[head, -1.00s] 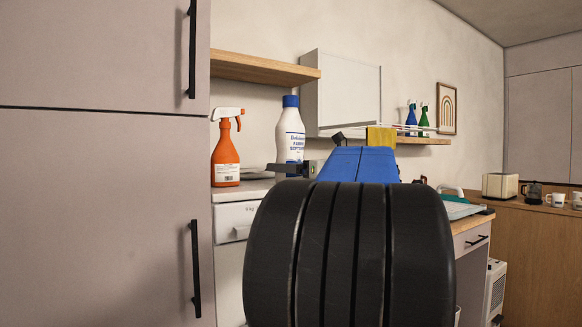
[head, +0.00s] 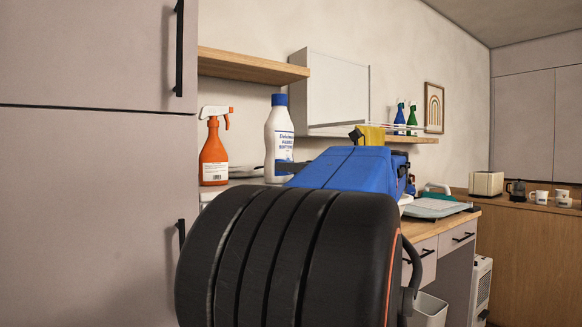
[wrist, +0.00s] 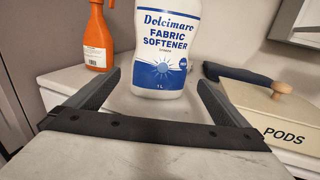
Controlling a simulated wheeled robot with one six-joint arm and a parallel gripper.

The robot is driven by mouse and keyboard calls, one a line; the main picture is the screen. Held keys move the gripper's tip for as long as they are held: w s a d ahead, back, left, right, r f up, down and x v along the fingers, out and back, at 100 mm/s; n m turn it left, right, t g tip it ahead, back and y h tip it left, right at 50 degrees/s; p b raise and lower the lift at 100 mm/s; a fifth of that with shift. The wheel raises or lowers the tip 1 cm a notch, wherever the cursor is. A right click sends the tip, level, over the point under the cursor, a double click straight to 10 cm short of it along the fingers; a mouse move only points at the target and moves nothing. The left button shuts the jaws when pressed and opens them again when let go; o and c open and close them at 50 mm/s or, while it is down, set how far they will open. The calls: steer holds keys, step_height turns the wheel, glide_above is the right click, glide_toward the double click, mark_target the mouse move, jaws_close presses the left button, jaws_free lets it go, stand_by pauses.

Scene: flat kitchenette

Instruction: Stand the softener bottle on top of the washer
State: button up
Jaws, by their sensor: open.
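The softener bottle (head: 279,140), white with a blue cap and blue label, stands upright at the back of the counter line. In the wrist view the softener bottle (wrist: 163,45) rests on a pale grey top, its cap out of frame. That top seems to be the washer's (wrist: 130,160); in the head view my arm hides nearly all of the washer. My gripper (wrist: 157,82) is open, one finger on each side of the bottle's base, with the bottle at or just beyond the fingertips. I see gaps between bottle and fingers.
An orange spray bottle (head: 214,150) stands left of the softener. A box marked PODS (wrist: 285,120) and a dark-handled item (wrist: 237,73) lie to the right. A wooden shelf (head: 250,66) and wall cabinet (head: 332,90) hang above. A tall cabinet (head: 90,200) is close on the left.

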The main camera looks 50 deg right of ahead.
steer(key=shift+s, duration=2)
